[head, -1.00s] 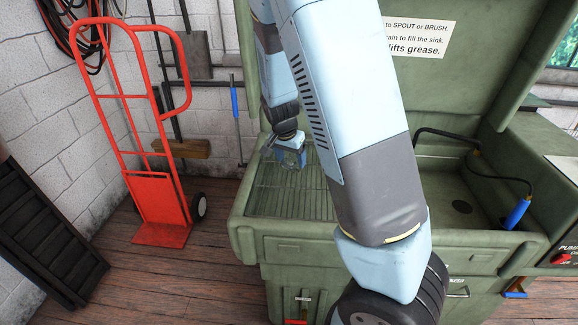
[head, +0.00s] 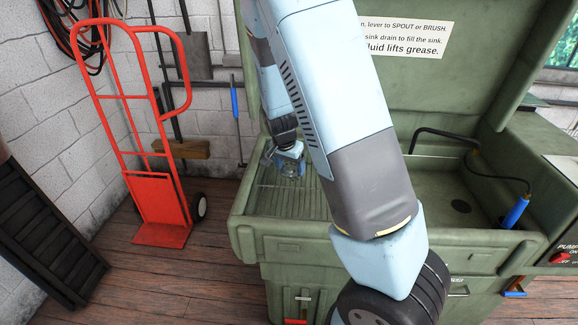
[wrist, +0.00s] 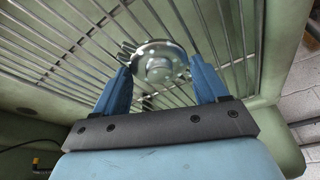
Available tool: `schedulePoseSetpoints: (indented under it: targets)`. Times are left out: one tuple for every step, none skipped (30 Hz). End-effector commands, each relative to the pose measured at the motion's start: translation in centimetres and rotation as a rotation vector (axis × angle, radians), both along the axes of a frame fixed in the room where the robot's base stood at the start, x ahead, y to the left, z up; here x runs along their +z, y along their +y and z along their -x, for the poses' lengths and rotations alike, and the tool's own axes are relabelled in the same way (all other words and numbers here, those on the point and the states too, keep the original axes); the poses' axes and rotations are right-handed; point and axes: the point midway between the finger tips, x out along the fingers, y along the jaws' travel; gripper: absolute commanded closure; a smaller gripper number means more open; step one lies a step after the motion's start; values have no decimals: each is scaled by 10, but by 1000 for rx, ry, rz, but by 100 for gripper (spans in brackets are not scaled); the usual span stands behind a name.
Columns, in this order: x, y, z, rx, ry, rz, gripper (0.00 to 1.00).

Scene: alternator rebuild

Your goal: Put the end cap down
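The end cap (wrist: 158,62) is a round silvery metal piece with a raised hub. In the wrist view it sits between the two blue fingers of my gripper (wrist: 160,75), which close on it from both sides. In the head view my gripper (head: 290,165) hangs over the left part of the wire rack (head: 268,202) in the green parts washer. The cap is small and hard to make out there. The rack's bars show behind the cap in the wrist view (wrist: 70,50). I cannot tell whether the cap touches the rack.
The green washer (head: 290,245) has a raised lid with a sign (head: 405,40) behind my arm. A black hose with a blue brush (head: 515,212) lies at the sink's right. A red hand truck (head: 150,190) stands to the left. The rack around my gripper looks clear.

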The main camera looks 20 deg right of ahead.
Motion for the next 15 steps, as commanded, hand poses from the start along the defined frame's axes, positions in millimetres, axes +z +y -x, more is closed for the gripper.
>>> schedulePoseSetpoints:
  targets:
    - [-8,0,6,0,18,5,21]
    - [-8,0,7,0,20,5,18]
    - [-9,-1,7,-1,21,5,14]
    - [-9,-1,8,-1,21,5,11]
    - [-9,-1,8,-1,22,5,8]
    - [-9,-1,8,-1,22,5,5]
    - [-9,-1,8,-1,23,6,4]
    - [-9,-1,8,-1,23,6,4]
    - [-9,-1,8,-1,23,6,4]
    - [-9,-1,8,-1,23,6,4]
    - [-9,-1,8,-1,24,6,4]
    - [-9,-1,8,-1,24,6,4]
    - [-9,-1,8,-1,24,6,4]
    - [-8,-1,8,-1,24,6,4]
    - [-7,-1,8,-1,24,6,4]
